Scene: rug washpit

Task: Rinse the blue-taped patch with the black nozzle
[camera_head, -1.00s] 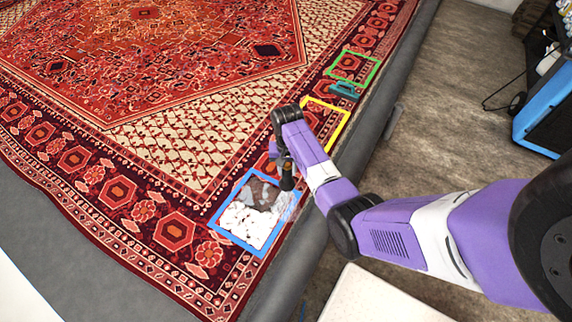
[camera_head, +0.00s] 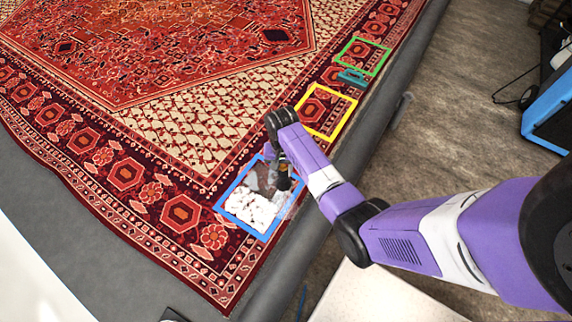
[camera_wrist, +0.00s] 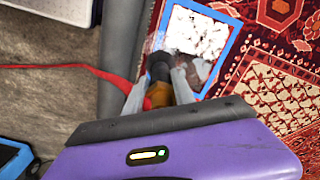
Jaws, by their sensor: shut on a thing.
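The blue-taped patch (camera_head: 252,210) lies on the red patterned rug near its right edge. White foam covers its lower part, and the upper part looks greyish and wet, partly hidden by my gripper. In the wrist view the blue tape (camera_wrist: 222,50) frames white foam beyond the nozzle. My gripper (camera_wrist: 158,92) is shut on the black nozzle (camera_wrist: 158,66), which has an orange-brown body and a red hose. The nozzle points at the patch from just above it; in the head view its dark tip (camera_head: 284,182) is over the patch's upper right part. A pale spray shows by the tip.
A yellow-taped square (camera_head: 327,112) and a green-taped square (camera_head: 362,56) lie farther up the rug border. A teal brush-like object (camera_head: 352,77) lies between them. The red hose (camera_wrist: 60,67) trails left. A grey rim (camera_head: 385,107) borders the rug, with brown floor beyond.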

